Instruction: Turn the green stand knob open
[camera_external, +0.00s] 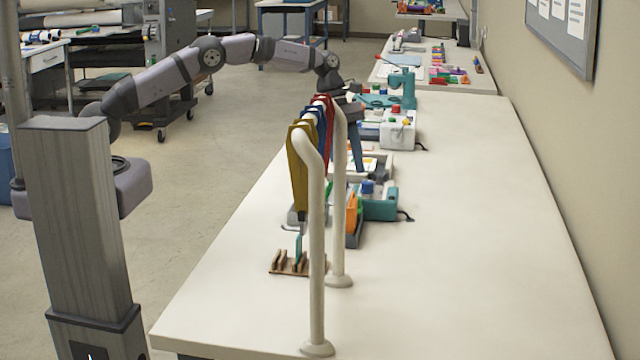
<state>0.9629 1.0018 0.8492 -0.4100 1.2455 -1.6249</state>
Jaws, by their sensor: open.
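A green-teal stand (408,90) stands upright on the long white table, in the upper middle of the camera view, right of my arm's end. Its knob is too small to make out surely, so I cannot tell how it is turned. My gripper (356,155) hangs down from the arm's end, in front of the stand and to its left in the picture. It is open and appears empty. A white post and hanging coloured straps partly hide it. I see no contact between it and the stand.
A white curved rack (316,260) with yellow, red and blue straps (302,165) stands close by my gripper. A white box (397,131), a teal device (380,208) and a small wooden rack (290,264) are on the table (470,260). The table's right side is clear.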

